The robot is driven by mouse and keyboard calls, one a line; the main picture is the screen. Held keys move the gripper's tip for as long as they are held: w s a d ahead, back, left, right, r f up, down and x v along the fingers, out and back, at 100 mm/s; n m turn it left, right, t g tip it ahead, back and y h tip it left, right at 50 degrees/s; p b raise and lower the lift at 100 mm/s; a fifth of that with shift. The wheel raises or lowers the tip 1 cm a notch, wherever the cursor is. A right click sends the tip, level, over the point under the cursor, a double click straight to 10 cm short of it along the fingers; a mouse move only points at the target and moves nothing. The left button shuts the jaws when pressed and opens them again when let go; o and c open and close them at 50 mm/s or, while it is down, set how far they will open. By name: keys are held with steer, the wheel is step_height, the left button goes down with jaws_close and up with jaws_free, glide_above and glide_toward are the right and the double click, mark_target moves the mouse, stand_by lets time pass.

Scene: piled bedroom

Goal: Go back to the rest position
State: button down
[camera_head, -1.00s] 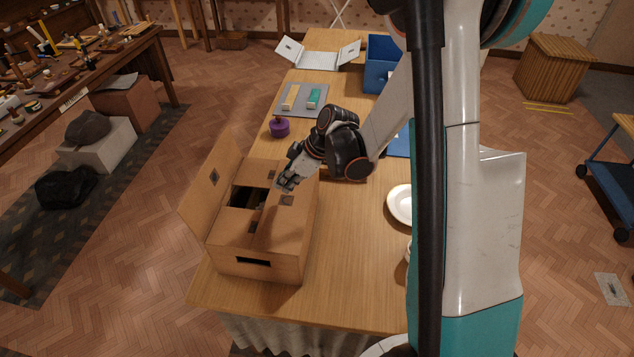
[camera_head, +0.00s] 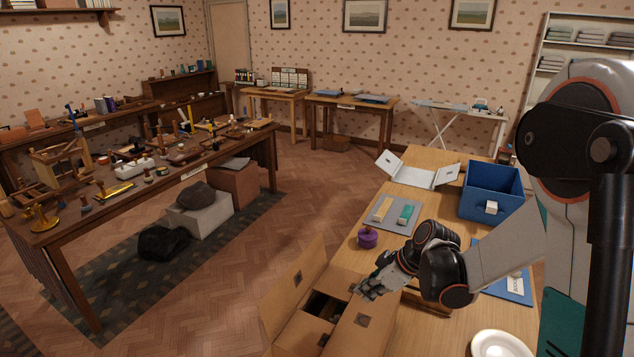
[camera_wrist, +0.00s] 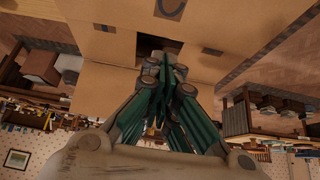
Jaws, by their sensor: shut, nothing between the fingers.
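My gripper (camera_head: 368,288) is shut and empty. In the head view it hangs just above the back right part of a cardboard box (camera_head: 348,336) on the wooden table, its fingers pointing down and to the left. In the wrist view the closed fingers (camera_wrist: 165,75) fill the middle, with the cardboard box (camera_wrist: 215,30) beyond them. The box's flaps stand partly open, and a dark gap shows between them. What lies inside is too dark to tell. I cannot tell whether the fingertips touch the box.
A purple pot (camera_head: 367,238), a grey tray (camera_head: 388,214) with two small blocks, a blue bin (camera_head: 490,192), a white folded panel (camera_head: 418,177) and a white plate (camera_head: 500,344) share the table.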

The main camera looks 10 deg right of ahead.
steer(key=s+r+m+t+h+b, duration=0.1)
steer(key=s+r+m+h+b, duration=0.2)
steer(key=s+r+m+b, duration=0.5)
steer(key=s+f+m+t+h+b, duration=0.1)
steer(key=s+f+b, duration=0.1)
steer(key=s, duration=0.5)
steer(key=s+f+m+t+h+b, duration=0.1)
steer(key=s+m+b, duration=0.1)
steer(key=s, duration=0.5)
steer(key=shift+s+f+t, duration=0.25)
steer(key=shift+f+t, duration=0.05)
steer(key=shift+f, duration=0.05)
